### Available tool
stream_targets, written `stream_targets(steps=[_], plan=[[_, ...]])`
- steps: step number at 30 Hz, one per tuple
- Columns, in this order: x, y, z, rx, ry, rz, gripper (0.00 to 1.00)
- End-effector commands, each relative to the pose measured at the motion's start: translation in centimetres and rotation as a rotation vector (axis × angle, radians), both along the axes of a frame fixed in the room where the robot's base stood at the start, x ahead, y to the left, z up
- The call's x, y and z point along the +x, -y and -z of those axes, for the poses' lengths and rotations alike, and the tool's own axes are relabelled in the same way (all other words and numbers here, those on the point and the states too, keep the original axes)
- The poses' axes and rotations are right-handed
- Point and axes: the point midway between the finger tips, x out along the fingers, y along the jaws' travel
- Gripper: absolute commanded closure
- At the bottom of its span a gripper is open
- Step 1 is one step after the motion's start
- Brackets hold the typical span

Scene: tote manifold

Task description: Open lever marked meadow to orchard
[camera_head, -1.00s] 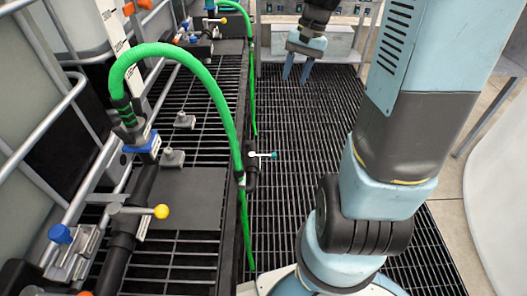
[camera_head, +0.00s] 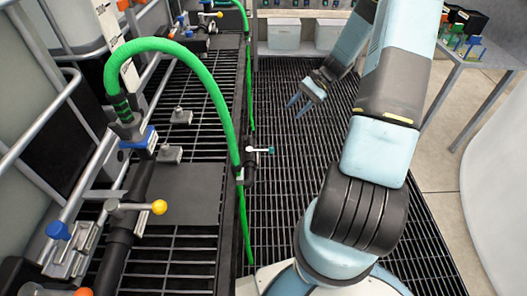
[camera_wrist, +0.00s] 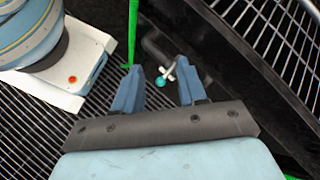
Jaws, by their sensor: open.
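A small white lever with a teal ball (camera_head: 271,150) sits on a black pipe fitting at the right edge of the grating deck, beside a hanging green hose. Another lever with a yellow ball (camera_head: 160,207) is on the dark pipe at lower left. No marking reading meadow or orchard is legible. My gripper (camera_head: 300,108) is open and empty, apart from and beyond the teal-ball lever, over the floor grating. In the wrist view, the teal ball (camera_wrist: 159,82) appears between the two open fingers (camera_wrist: 157,66), farther away than the tips.
The green hose (camera_head: 180,50) arches over the deck and hangs near the teal-ball lever. A blue knob (camera_head: 58,231) is at left. A far yellow-ball lever (camera_head: 219,15) is at the top. A table (camera_head: 487,56) with items stands at right. The floor grating is clear.

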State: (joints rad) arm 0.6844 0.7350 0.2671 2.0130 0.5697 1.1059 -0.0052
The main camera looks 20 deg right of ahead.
Motion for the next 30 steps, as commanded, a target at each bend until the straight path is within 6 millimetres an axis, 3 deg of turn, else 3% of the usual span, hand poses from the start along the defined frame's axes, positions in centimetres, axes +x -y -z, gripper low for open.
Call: stream_targets(steps=[3,21,30], plan=[[0.2,0.7,3.0,0.076,-0.042,0.060,0.59],[0.2,2.3,16.8,0.464,-0.199,0.389,0.59],[-0.1,2.3,22.1,0.634,-0.248,0.538,0.59]])
